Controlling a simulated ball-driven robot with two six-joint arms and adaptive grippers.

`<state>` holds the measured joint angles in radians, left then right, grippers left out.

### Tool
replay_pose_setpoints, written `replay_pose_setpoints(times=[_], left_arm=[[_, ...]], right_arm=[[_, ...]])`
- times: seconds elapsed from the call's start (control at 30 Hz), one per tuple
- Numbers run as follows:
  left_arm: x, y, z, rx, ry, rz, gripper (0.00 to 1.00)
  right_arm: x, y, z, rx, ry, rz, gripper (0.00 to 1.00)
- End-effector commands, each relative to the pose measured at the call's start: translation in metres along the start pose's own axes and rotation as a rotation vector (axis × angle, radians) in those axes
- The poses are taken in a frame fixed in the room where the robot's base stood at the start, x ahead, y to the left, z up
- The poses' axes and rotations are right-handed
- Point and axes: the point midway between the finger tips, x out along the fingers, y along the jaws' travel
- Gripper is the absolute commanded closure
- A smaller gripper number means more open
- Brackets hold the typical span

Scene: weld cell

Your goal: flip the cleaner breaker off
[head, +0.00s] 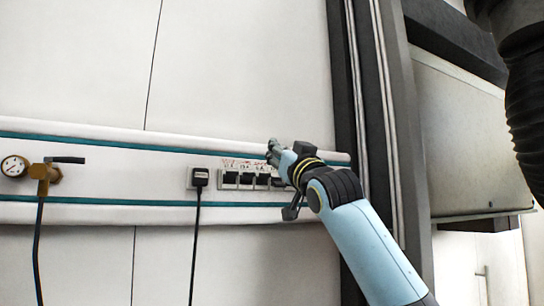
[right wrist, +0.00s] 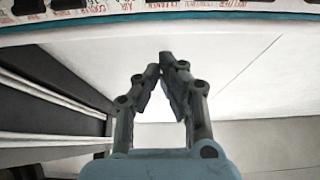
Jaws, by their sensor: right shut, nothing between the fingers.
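A row of several dark breaker switches (head: 245,180) in pale frames sits on the wall rail, with small red lettering above. The lettering is too small in the head view to tell which breaker is the cleaner one. In the right wrist view, the red labels (right wrist: 185,4) run upside down along the top edge, with parts of dark switches (right wrist: 70,4) beside them. My right gripper (head: 272,150) is shut and empty at the right end of the row, in front of the rail, hiding part of that end. Its fingertips (right wrist: 163,62) meet in the wrist view. My left gripper is out of view.
A black plug (head: 200,177) with a hanging cable is left of the breakers. A gauge (head: 13,166) and brass valve (head: 45,175) are at the far left. A dark upright post (head: 345,90) stands right of the rail. A black ribbed hose (head: 527,110) hangs at upper right.

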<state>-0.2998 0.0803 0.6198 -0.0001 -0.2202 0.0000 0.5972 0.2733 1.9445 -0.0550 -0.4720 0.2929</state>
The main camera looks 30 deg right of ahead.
Motion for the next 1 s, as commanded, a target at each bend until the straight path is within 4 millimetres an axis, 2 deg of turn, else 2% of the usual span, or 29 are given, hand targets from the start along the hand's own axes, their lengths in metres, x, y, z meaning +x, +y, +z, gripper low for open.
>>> replay_pose_setpoints(times=[0.03, 0.13, 0.2, 0.4, 0.83, 1.0], left_arm=[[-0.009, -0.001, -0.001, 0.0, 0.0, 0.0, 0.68], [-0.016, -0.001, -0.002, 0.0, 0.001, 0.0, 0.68], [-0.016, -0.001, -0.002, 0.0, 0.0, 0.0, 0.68], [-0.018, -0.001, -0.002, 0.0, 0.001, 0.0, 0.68], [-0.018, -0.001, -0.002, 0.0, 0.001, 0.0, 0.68], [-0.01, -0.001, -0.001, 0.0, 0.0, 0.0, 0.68]], right_arm=[[0.014, 0.0, -0.004, 0.004, 0.0, 0.0, 1.0], [0.029, 0.0, 0.0, 0.002, -0.002, 0.0, 1.0], [0.021, 0.0, 0.016, -0.001, -0.006, 0.0, 1.0], [0.014, 0.0, 0.034, 0.001, -0.001, -0.001, 1.0], [0.012, -0.001, 0.038, 0.0, 0.001, -0.001, 1.0], [0.01, 0.0, 0.041, 0.0, 0.017, -0.001, 1.0]])
